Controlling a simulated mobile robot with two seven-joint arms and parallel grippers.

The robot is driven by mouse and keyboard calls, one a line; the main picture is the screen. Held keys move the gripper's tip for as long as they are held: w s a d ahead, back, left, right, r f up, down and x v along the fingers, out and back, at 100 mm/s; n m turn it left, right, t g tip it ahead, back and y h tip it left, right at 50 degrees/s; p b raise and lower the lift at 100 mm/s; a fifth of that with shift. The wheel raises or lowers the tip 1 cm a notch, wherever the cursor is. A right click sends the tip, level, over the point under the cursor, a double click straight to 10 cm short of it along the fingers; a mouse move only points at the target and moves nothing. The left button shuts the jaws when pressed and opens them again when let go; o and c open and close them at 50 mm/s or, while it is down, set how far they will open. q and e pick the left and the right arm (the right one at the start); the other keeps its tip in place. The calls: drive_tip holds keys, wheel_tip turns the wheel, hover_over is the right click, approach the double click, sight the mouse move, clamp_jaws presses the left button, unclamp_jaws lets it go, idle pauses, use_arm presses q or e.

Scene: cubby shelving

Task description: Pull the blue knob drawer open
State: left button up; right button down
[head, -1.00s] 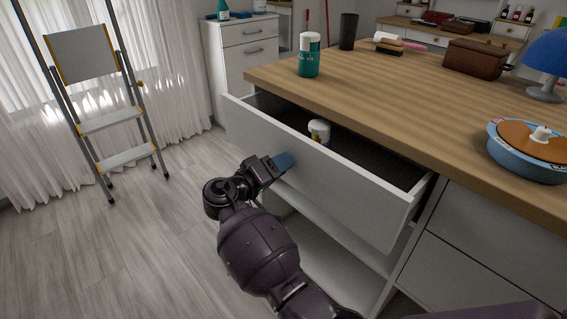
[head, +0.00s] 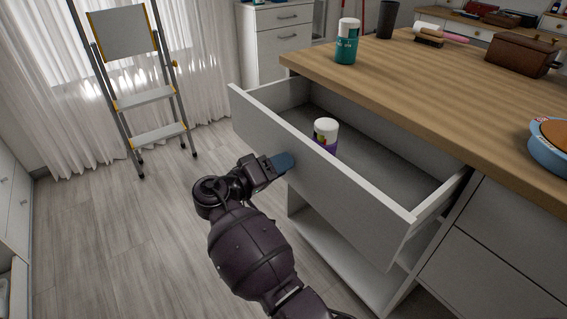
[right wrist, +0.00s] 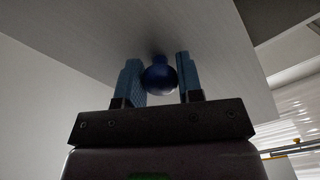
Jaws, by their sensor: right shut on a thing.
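The white drawer (head: 330,190) is pulled well out from under the wooden counter in the head view. Inside it stands a bottle with a white cap and purple label (head: 326,136). The blue knob (right wrist: 159,77) is on the drawer front in the right wrist view, between the blue fingers of my right gripper (right wrist: 161,80). My right gripper (head: 284,162) is shut on the knob at the drawer front; in the head view its fingers hide the knob. My left gripper is not in view.
The wooden counter (head: 430,110) holds a green bottle with a white cap (head: 347,42), a brown box (head: 521,57) and a blue round container (head: 552,148). A stepladder (head: 142,98) stands at the back left. The floor left of my arm is clear.

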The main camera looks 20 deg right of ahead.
drive_tip(key=c, duration=0.8)
unclamp_jaws()
drive_tip(key=shift+a, duration=0.1)
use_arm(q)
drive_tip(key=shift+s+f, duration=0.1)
use_arm(e)
drive_tip(key=v, duration=0.7)
drive_tip(key=shift+s+a, duration=0.1)
drive_tip(key=shift+a, duration=0.05)
